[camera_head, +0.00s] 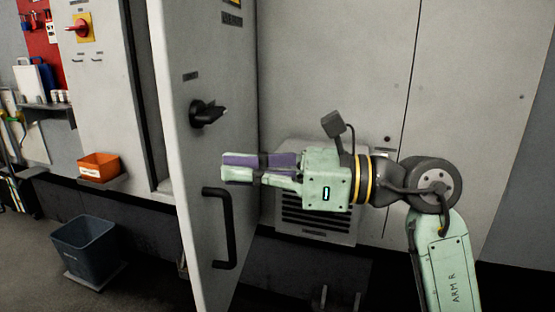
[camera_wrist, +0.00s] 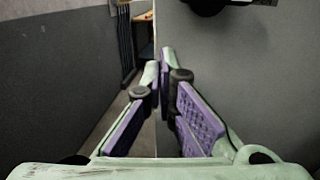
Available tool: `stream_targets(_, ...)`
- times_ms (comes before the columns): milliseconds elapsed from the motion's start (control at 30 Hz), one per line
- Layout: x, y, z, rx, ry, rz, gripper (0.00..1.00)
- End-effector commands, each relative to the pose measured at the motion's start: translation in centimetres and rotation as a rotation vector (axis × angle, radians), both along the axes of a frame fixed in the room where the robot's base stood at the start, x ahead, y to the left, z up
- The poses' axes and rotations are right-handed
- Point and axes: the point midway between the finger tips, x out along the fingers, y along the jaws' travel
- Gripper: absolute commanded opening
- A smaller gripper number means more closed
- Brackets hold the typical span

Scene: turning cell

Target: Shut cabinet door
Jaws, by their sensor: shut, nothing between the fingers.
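The grey cabinet door (camera_head: 182,55) stands swung open in the head view, its pale free edge toward me and its face turned to the right. It carries a black rotary knob (camera_head: 207,113) and a black bar handle (camera_head: 223,230). My gripper (camera_head: 224,167) is shut and empty, pointing left in front of the door face, between knob and handle in height. In the wrist view the purple-padded fingers of my gripper (camera_wrist: 160,65) point along the door (camera_wrist: 245,75), near its edge. I cannot tell whether they touch it. Part of a black fitting (camera_wrist: 204,5) shows at the top.
Left of the door stands a grey cabinet front with a red switch (camera_head: 77,29). An orange bin (camera_head: 98,165) sits on a small shelf, above a dark blue waste bin (camera_head: 84,245) on the floor. A vent grille (camera_head: 318,222) is behind my gripper.

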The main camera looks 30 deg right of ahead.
Motion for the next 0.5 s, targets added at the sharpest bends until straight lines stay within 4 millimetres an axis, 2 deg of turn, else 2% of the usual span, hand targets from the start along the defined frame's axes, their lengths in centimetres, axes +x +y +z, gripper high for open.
stream_targets(200, 2.4, 2.8, 0.3, 0.0, 0.0, 0.003, 0.0)
stream_targets(500, 3.5, 3.9, 0.0, 0.001, -0.001, 0.001, 0.0)
